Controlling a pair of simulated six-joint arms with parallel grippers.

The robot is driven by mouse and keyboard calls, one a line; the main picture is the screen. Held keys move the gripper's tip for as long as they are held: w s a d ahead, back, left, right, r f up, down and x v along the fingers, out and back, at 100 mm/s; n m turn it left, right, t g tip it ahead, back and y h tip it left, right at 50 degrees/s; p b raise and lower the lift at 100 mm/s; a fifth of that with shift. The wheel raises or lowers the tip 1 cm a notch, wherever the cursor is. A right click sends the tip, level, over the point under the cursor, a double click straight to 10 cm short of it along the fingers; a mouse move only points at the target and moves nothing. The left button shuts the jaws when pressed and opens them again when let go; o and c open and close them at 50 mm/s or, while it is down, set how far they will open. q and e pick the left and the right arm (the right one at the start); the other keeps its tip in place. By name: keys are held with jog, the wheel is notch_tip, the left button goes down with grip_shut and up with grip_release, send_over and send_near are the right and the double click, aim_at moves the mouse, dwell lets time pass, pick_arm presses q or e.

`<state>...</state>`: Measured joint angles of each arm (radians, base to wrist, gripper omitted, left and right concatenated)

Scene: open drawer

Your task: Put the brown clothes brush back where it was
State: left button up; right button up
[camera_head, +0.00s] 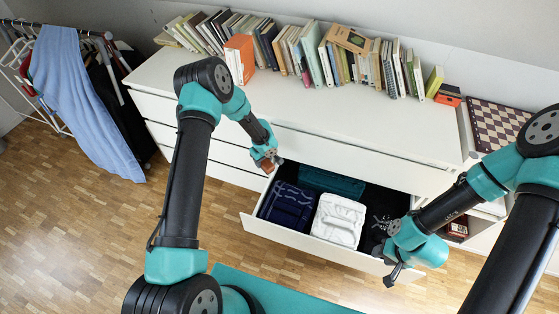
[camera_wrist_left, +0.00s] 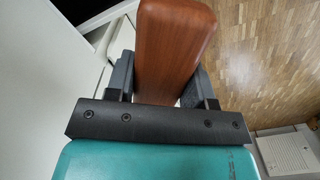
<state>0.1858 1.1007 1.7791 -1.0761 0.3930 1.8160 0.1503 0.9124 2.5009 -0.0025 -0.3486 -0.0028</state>
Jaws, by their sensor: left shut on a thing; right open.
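My left gripper (camera_head: 274,161) is shut on the brown clothes brush (camera_head: 266,165), at the left back corner of the open drawer (camera_head: 300,234). In the left wrist view the brush (camera_wrist_left: 174,45) is a reddish-brown wooden piece between the two fingers of the left gripper (camera_wrist_left: 165,85). My right gripper (camera_head: 390,266) is open and empty at the drawer's front right corner.
The drawer holds dark blue folded cloth (camera_head: 288,204), white folded cloth (camera_head: 339,219) and teal cloth (camera_head: 331,183). Books (camera_head: 330,65) line the white dresser top (camera_head: 300,115), whose front part is clear. Clothes (camera_head: 75,90) hang at left.

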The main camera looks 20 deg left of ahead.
pick_arm(q)
jog(key=s+a+r+n, duration=0.6)
jog(key=a+r, duration=0.5)
jog(key=a, duration=0.2)
jog(key=s+a+r+n, duration=0.7)
jog(key=s+a+r, duration=0.1)
jog(key=a+r, duration=0.4)
jog(key=shift+s+a+r+n, duration=0.15)
jog(key=shift+a+r+n, duration=0.15)
jog(key=shift+a, duration=0.25)
